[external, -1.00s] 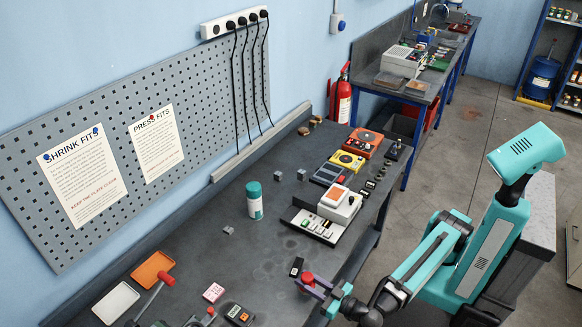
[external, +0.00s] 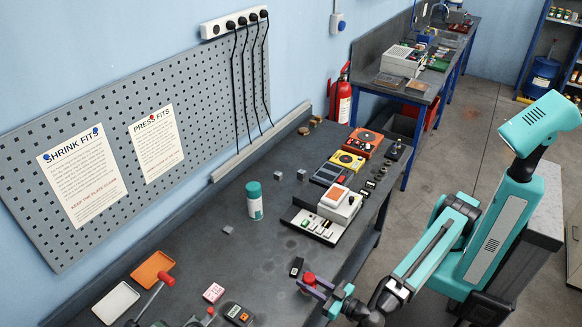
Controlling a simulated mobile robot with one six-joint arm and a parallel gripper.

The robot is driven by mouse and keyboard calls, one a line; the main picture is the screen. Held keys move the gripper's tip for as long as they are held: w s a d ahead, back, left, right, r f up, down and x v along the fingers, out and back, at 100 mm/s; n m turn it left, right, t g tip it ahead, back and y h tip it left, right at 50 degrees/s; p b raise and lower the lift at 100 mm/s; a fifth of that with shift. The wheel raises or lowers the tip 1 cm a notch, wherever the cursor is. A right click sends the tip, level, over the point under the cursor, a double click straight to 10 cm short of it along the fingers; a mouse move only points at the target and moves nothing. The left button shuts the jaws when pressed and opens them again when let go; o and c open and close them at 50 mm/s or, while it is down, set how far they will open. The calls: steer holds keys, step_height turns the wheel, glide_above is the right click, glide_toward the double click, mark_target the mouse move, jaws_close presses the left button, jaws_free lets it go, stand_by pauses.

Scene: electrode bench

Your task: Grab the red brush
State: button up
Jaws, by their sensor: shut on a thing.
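The red brush (external: 309,277) is at the front edge of the dark workbench, low in the middle of the external view. Only its round red part shows clearly; the rest is hidden by my gripper or too small to make out. My gripper (external: 311,286), with purple fingers, is around it and shut on it. I cannot tell whether the brush touches the bench top.
A red-handled tool (external: 167,279) and trays are at far left. The bench middle is largely clear.

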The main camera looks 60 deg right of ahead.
steer(key=shift+s+d+r+p, duration=0.15)
steer(key=shift+s+d+p, duration=0.25)
steer(key=shift+p, duration=2)
steer(key=shift+s+d+r+p, duration=0.15)
steer(key=shift+d+p, duration=0.35)
steer(key=shift+p, duration=1.9)
steer(key=shift+s+d, duration=0.9)
steer(key=shift+d, duration=0.1)
